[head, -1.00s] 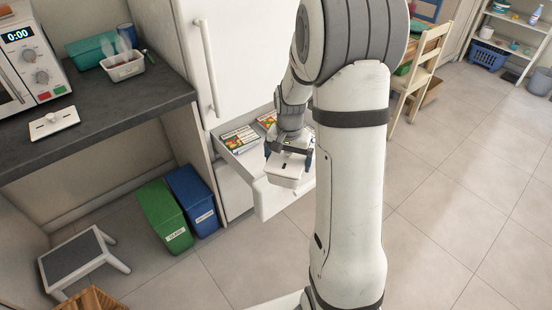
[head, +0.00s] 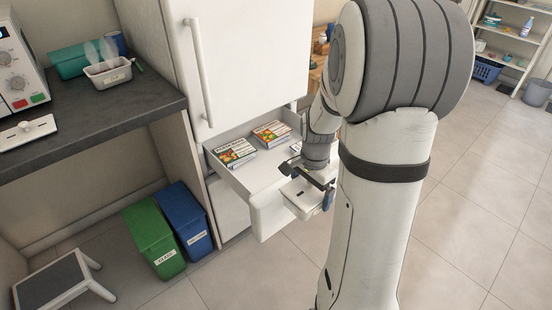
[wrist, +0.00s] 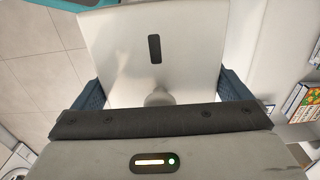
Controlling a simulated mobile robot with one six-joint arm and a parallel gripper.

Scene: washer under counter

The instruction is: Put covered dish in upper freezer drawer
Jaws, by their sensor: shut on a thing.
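The covered dish (head: 302,196) is a pale box with a flat white lid and a small dark slot. In the wrist view its lid (wrist: 185,50) fills the middle, between the blue fingers. My gripper (head: 309,188) is shut on the dish and holds it near the front right corner of the open drawer. The upper freezer drawer (head: 268,212) is pulled out below the closed white door. Two boxes with food pictures lie inside, a left box (head: 235,152) and a back box (head: 271,133). My arm hides the drawer's right side.
The freezer door (head: 245,60) with its long handle is above the drawer. A green bin (head: 155,240) and a blue bin (head: 187,220) stand to its left. A step stool (head: 60,283) is at lower left. The drawer floor's front part looks bare.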

